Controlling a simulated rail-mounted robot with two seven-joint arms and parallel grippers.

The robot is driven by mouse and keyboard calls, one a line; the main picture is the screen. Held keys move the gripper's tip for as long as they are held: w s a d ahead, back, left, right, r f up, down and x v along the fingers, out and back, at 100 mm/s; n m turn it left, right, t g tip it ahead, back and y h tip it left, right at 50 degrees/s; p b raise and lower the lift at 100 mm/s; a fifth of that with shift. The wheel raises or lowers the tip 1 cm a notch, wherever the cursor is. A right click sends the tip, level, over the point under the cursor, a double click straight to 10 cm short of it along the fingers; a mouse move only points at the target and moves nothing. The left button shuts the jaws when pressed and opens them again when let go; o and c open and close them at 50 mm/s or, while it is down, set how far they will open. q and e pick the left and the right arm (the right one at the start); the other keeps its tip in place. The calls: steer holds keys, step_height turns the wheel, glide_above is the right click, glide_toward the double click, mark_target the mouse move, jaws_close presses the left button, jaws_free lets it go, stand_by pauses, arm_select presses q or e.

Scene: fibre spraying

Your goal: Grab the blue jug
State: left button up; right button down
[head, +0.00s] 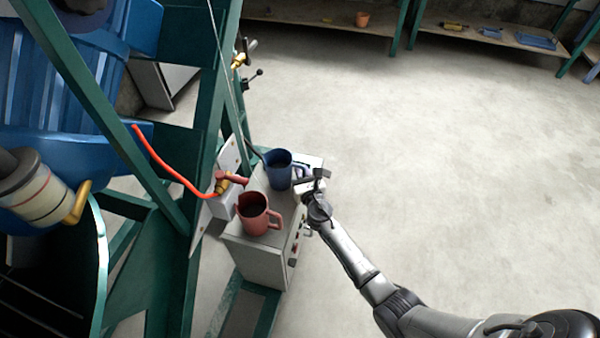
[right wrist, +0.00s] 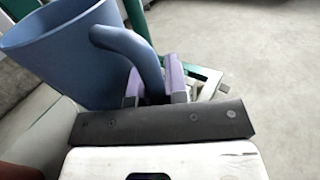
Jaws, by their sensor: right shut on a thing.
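The blue jug (head: 279,170) stands upright on top of a grey box, at its far end in the head view. In the right wrist view the blue jug (right wrist: 65,55) fills the upper left, with its handle towards me. My right gripper (head: 304,178) is at the jug's right side. In the right wrist view its purple-padded fingers (right wrist: 155,82) are shut on the handle. Whether the jug's base still touches the box is hard to tell. My left gripper is not in view.
A reddish-brown jug (head: 256,214) stands close to the blue one on the grey box (head: 262,258). A valve with a red handle (head: 229,179) and an orange hose (head: 170,168) are just left. Green frame posts (head: 207,120) rise on the left. Open floor lies to the right.

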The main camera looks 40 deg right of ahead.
mark_target(305, 170)
steer(key=shift+r+p, duration=0.5)
steer(key=shift+r, duration=0.3)
step_height(305, 170, up, 3)
steer(key=shift+f+p, duration=0.2)
steer(key=shift+p, duration=1)
steer(key=s+d+r+p, duration=0.5)
steer(key=s+r+p, duration=0.1)
steer(key=s, duration=0.4)
steer(key=shift+r+p, duration=0.2)
steer(key=shift+p, duration=0.3)
